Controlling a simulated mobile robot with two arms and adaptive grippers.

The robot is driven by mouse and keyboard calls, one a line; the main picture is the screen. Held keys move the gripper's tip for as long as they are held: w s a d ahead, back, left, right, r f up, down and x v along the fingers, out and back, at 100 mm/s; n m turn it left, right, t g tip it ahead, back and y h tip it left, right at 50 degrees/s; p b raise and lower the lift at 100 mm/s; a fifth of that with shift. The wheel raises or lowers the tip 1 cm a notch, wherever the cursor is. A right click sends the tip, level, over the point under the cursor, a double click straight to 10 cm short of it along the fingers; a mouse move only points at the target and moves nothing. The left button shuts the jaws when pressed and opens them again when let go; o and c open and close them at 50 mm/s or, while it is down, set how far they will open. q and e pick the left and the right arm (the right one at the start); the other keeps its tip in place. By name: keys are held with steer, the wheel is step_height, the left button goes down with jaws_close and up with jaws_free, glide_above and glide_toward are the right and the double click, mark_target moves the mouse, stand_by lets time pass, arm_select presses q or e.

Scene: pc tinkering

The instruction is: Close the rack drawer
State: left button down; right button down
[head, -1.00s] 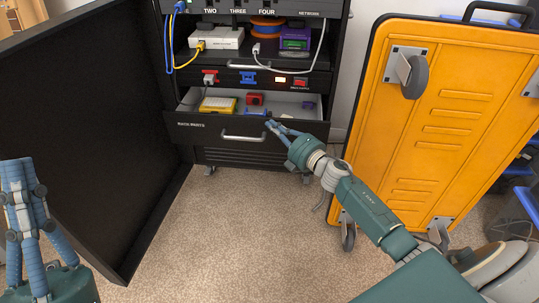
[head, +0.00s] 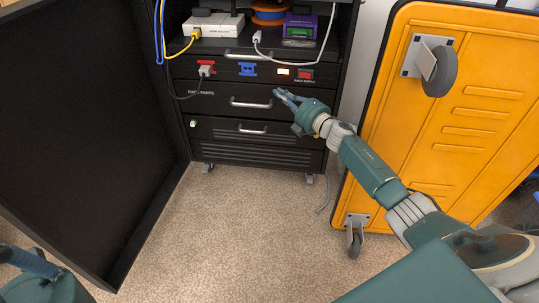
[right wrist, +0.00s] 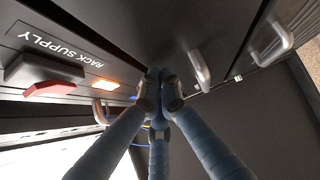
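The rack drawer (head: 215,102), black with a "RACK PARTS" label and a silver handle (head: 250,103), sits flush with the panels above and below it. Its inside is hidden. In the right wrist view the same handle (right wrist: 200,72) is just right of the fingertips. My right gripper (head: 280,94) is at the right part of the drawer front, right of the handle. Its fingers are drawn together (right wrist: 158,82) with nothing seen between them. I cannot tell whether they touch the front. My left gripper (head: 28,262) is partly cut off at the lower left, away from the rack.
Above the drawer is the supply panel with a red switch (head: 305,74) and a lit orange lamp (head: 283,72). A lower drawer handle (head: 252,130) is below. The open black rack door (head: 85,150) stands left and a yellow wheeled case (head: 455,120) right. The carpet (head: 230,220) in front is clear.

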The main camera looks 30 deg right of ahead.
steer(key=s+d, duration=0.1)
steer(key=s, duration=0.6)
steer(key=shift+s+d, duration=0.2)
steer(key=shift+f, duration=0.1)
